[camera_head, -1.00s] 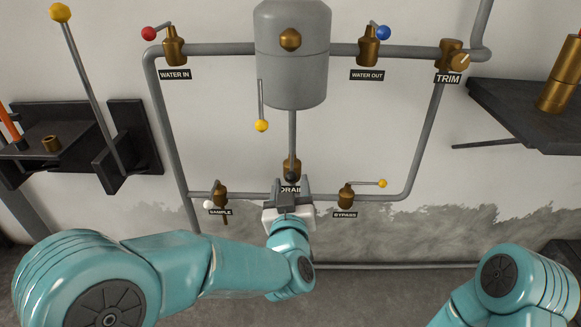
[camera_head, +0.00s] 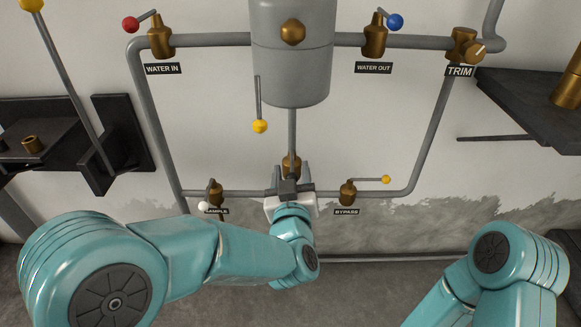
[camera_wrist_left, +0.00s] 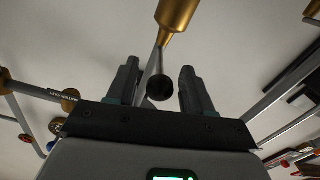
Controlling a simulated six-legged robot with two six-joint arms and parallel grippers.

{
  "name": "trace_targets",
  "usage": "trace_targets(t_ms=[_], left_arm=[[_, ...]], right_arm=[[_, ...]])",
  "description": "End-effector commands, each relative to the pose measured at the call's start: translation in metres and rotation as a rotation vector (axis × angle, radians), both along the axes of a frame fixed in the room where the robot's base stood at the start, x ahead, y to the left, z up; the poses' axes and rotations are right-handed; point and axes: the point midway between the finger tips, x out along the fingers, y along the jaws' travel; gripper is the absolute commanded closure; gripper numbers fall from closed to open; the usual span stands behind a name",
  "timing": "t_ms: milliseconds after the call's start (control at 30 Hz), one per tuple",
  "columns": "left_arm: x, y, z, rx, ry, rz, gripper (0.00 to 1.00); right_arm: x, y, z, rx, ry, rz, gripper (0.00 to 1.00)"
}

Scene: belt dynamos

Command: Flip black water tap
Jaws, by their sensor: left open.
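The black water tap is the drain valve at the bottom of the pipe under the grey tank. Its brass body (camera_head: 291,164) shows in the head view, partly hidden by my left gripper (camera_head: 291,178). In the left wrist view the brass body (camera_wrist_left: 177,14) is at the top, and a short lever runs from it to a round black knob (camera_wrist_left: 160,88). The knob appears between the two open fingers of the left gripper (camera_wrist_left: 160,78), with gaps on both sides. My right gripper is outside the views; only its arm shows.
The sample valve (camera_head: 214,191) stands left of the gripper and the bypass valve (camera_head: 348,191) right, both on the lower pipe. A yellow-knobbed lever (camera_head: 260,126) hangs above. A grey tank (camera_head: 292,75) is higher up. Dark shelves stand at both sides.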

Motion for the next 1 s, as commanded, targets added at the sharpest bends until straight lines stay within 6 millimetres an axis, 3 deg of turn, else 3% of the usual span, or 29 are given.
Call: trace_targets(t_ms=[467,633,1000], left_arm=[[-0.0040,-0.0014,-0.0006,0.000,0.001,0.001,0.49],[-0.0035,-0.0014,-0.0005,0.000,0.001,0.000,1.00],[-0.0014,-0.0013,-0.0010,0.000,0.002,-0.006,1.00]], right_arm=[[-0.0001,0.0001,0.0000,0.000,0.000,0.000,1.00],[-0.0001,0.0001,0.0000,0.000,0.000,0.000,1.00],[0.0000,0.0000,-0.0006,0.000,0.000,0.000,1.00]])
